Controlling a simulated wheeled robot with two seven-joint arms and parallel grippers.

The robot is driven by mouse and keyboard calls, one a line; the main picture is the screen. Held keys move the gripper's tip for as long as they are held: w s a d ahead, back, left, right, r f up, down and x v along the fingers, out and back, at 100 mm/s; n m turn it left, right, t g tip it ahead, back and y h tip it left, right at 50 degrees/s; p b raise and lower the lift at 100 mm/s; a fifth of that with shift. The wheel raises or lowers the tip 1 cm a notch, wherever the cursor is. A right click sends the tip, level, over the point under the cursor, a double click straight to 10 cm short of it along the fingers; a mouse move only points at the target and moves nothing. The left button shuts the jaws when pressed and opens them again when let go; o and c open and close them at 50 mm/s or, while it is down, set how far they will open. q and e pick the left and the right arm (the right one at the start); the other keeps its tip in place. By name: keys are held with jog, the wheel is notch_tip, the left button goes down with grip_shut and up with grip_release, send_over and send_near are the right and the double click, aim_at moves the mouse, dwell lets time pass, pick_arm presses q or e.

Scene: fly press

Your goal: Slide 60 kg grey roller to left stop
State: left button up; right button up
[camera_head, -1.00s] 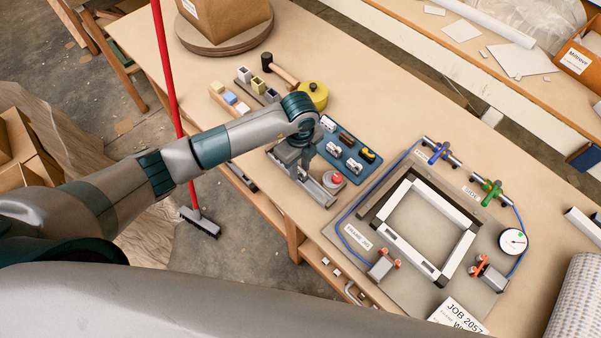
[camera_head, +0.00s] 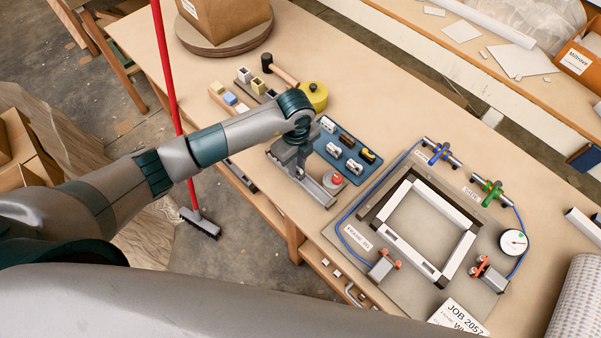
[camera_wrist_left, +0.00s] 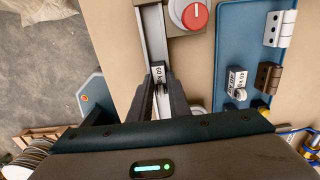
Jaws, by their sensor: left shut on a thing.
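My left gripper (camera_head: 291,160) is over the left part of a metal rail (camera_head: 318,188) on the bench. In the left wrist view its fingers (camera_wrist_left: 160,90) point down at the rail (camera_wrist_left: 155,35) and are shut on the small grey roller (camera_wrist_left: 158,72), whose label appears to read 60 KG. The fingers hide most of the roller, and the gripper body hides the rail's left end, so I cannot tell how far the roller is from the left stop. My right gripper is not in view.
A red knob (camera_head: 333,179) sits beside the rail. A blue tray (camera_head: 349,150) with several hinges and rollers lies close behind it. A yellow round container (camera_head: 314,96) and a mallet (camera_head: 283,73) are beyond my wrist. The frame jig (camera_head: 345,213) stands to the right.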

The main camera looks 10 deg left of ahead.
pick_arm(q)
jog(key=shift+w+a, duration=0.35)
jog(key=shift+a, duration=0.2)
jog(key=shift+a, duration=0.1)
jog(key=shift+w+a, duration=0.25)
jog(key=shift+w+a+b, duration=0.35)
jog(key=shift+w+a, duration=0.1)
jog(key=shift+a, duration=0.2)
jog(key=shift+a, duration=0.1)
jog(key=shift+w+a, duration=0.25)
jog(key=shift+a, duration=0.15)
jog(key=shift+w+a+b, duration=0.3)
jog(key=shift+w+a, duration=0.05)
jog(key=shift+a, duration=0.15)
jog(key=shift+w+a, duration=0.15)
dwell(0.4)
